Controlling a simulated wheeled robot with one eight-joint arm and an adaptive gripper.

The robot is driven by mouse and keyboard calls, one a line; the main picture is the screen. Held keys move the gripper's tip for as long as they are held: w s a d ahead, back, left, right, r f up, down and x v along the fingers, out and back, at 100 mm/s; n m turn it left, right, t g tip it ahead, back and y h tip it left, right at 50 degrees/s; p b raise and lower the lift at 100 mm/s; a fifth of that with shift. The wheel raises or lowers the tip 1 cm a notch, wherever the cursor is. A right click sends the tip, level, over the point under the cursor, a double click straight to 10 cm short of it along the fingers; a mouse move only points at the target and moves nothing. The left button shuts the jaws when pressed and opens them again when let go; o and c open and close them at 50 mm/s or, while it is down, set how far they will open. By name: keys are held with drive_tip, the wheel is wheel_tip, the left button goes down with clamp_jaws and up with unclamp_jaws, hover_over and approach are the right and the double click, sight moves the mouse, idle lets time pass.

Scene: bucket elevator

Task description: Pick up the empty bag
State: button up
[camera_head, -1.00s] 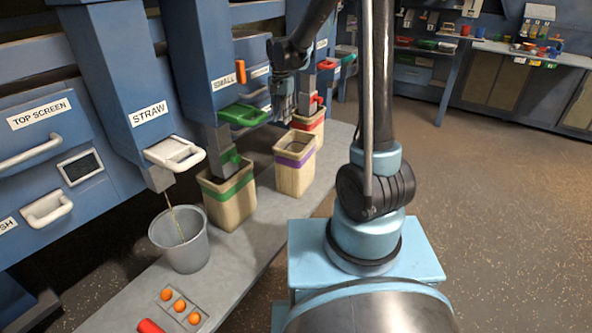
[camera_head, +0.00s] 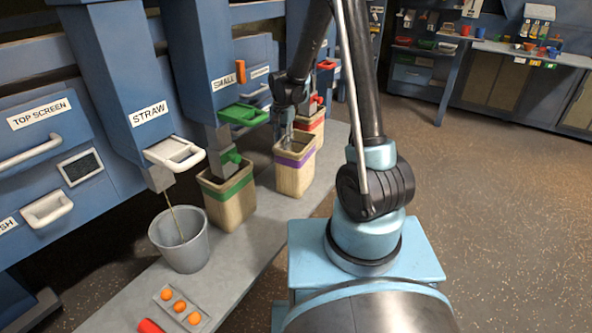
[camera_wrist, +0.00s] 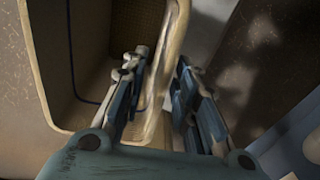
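The bag with a purple band (camera_head: 296,170) stands upright on the grey bench, its mouth open. In the wrist view I look into this tan bag (camera_wrist: 110,30), and the part of its inside that shows looks empty. My gripper (camera_wrist: 160,62) points down over its rim, with one finger inside the mouth and the other outside the wall. The fingers are apart, with a gap on at least one side of the rim. In the head view my gripper (camera_head: 289,128) is at the bag's top, partly hidden by its own wrist.
A green-banded bag (camera_head: 230,200) stands to the left under the SMALL spout, and a red-banded bag (camera_head: 310,122) stands behind. A grey bucket (camera_head: 180,245) is under the STRAW spout. Blue machine housings (camera_head: 120,60) rise behind the bench (camera_head: 235,275). The floor at right is clear.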

drive_tip(key=f, duration=0.5)
drive_tip(key=shift+w, duration=0.2)
drive_tip(key=shift+r, duration=0.1)
clamp_jaws()
